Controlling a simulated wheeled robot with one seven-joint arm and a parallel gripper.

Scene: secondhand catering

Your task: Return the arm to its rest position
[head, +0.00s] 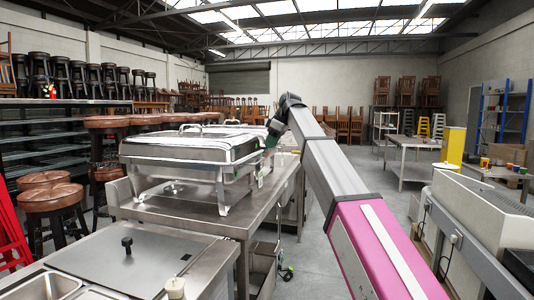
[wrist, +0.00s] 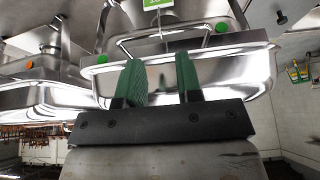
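My arm reaches forward in the head view, and its end is beside the far side of the steel chafing dishes. My gripper (wrist: 161,78) has two green fingers that stand apart with nothing visible between them. In the wrist view the fingers point at the shiny wall of a chafing dish (wrist: 235,72), close in front of it; I cannot tell whether they touch it. In the head view the gripper (head: 271,136) is small and partly hidden by the near chafing dish (head: 185,147).
The chafing dishes stand on a steel table (head: 230,222). A steel counter with a lid (head: 125,262) is in front. Wooden stools (head: 52,197) stand left. A long grey appliance (head: 480,215) is on the right. Grey floor (head: 385,200) is open between the table and the right side.

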